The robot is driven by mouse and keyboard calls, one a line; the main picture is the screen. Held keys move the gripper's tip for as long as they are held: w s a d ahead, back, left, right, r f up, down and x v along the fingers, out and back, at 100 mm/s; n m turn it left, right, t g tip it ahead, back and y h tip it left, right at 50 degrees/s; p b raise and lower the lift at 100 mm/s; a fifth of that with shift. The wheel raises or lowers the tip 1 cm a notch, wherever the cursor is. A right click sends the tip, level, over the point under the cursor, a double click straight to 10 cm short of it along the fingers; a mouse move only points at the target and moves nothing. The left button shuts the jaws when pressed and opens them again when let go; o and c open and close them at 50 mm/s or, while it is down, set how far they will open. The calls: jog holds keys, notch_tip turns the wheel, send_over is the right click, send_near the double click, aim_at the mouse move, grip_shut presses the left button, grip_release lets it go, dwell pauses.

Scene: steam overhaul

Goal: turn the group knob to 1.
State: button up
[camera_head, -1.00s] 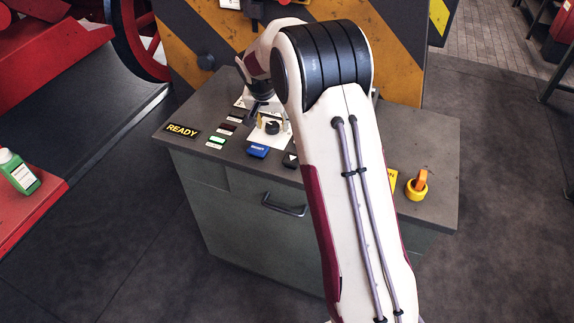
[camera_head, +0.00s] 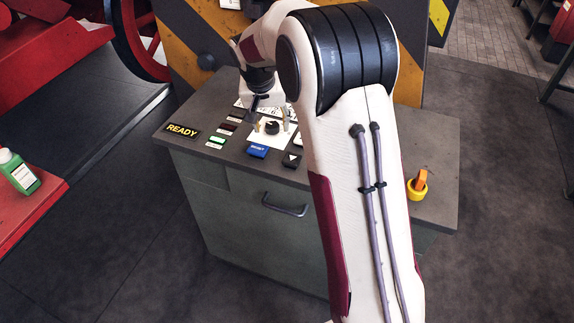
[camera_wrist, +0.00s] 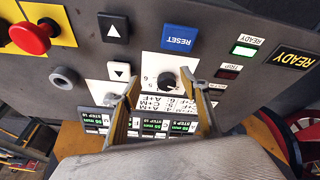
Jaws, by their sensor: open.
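The group knob is a small black knob (camera_head: 272,127) on a white square plate (camera_head: 262,138) on the console top. In the wrist view the knob (camera_wrist: 168,82) lies between my two fingertips in the picture, and small digits show around it. Which digit it points to is too small to tell. My gripper (camera_wrist: 166,90) is open, with one finger on each side and nothing between the pads that I can see. In the head view my gripper (camera_head: 268,104) is just behind the knob and partly hidden by my arm.
A blue RESET button (camera_wrist: 180,38), black arrow buttons (camera_wrist: 112,27), and a READY plate (camera_wrist: 294,58) surround the knob. A red mushroom button (camera_wrist: 30,38) sits on yellow. Step displays (camera_wrist: 155,127) stand near my fingers. A striped panel (camera_head: 190,45) rises behind the console.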

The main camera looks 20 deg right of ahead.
jog(key=shift+n+g, duration=0.3)
jog(key=shift+n, duration=0.2)
jog(key=s, duration=0.4)
jog(key=shift+s+a, duration=0.15)
jog(key=shift+a, duration=0.25)
jog(key=s+a+r+n, duration=0.1)
jog(key=s+a+r, duration=0.1)
jog(key=s, duration=0.6)
jog(key=s+a+r+n+y, duration=0.1)
jog(key=s+r, duration=0.3)
jog(key=s, duration=0.5)
jog(key=shift+s+a+r+n, duration=0.15)
jog(key=shift+a+r+n, duration=0.2)
jog(key=shift+n, duration=0.05)
jog(key=s+a+r+t, duration=0.1)
jog(key=s+r, duration=0.1)
jog(key=s, duration=0.6)
jog(key=s+a+r+n+t+y, duration=0.1)
jog(key=s+a+r+t, duration=0.1)
jog(key=s, duration=0.6)
jog(key=shift+r, duration=0.75)
jog(key=shift+s, duration=0.1)
dwell(1.2)
